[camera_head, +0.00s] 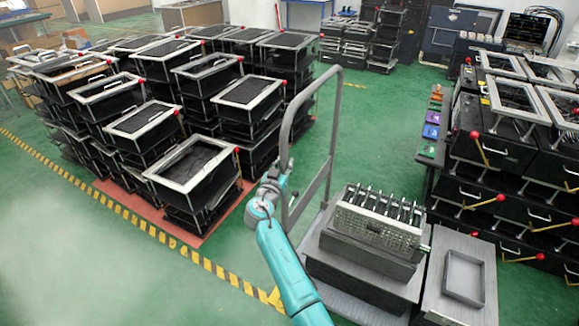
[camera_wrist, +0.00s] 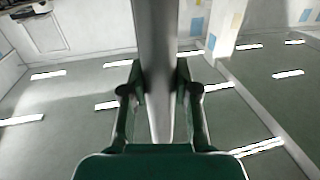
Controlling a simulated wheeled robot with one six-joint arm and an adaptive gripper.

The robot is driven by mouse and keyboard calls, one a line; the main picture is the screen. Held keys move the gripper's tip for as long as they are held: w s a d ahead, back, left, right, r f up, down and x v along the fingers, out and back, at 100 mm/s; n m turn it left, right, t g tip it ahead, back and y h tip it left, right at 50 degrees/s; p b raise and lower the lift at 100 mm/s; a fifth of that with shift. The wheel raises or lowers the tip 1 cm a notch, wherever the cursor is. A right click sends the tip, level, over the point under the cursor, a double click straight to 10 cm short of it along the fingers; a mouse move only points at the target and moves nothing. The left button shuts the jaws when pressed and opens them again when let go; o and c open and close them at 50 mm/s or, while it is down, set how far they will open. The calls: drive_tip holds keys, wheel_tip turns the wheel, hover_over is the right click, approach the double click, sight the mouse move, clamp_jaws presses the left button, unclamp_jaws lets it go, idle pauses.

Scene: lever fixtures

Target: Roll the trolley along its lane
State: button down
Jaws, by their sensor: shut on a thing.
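The trolley has a tall grey tubular handle frame (camera_head: 285,130) at the middle of the head view. Its low grey deck (camera_head: 312,232) bears a dark box with a perforated metal rack (camera_head: 376,222) on top. My gripper (camera_head: 274,186) is at the near upright of the handle, on its left side. In the wrist view my gripper (camera_wrist: 157,90) has a finger on each side of the grey bar (camera_wrist: 155,40) and is shut on it. The finger contact is partly hidden in the head view.
Stacks of black boxes with grey frames (camera_head: 196,163) stand at left on a red mat. A yellow-black floor stripe (camera_head: 150,230) runs along them. A grey table with a tray (camera_head: 464,276) and cabinets with levers (camera_head: 510,150) stand at right. Green floor (camera_head: 375,120) is clear beyond the trolley.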

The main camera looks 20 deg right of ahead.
drive_tip(key=shift+w+a, duration=0.1)
idle(0.3)
drive_tip(key=c, duration=0.8)
unclamp_jaws()
drive_tip(key=shift+c, duration=0.2)
drive_tip(key=v, duration=1.2)
drive_tip(key=shift+f, duration=0.1)
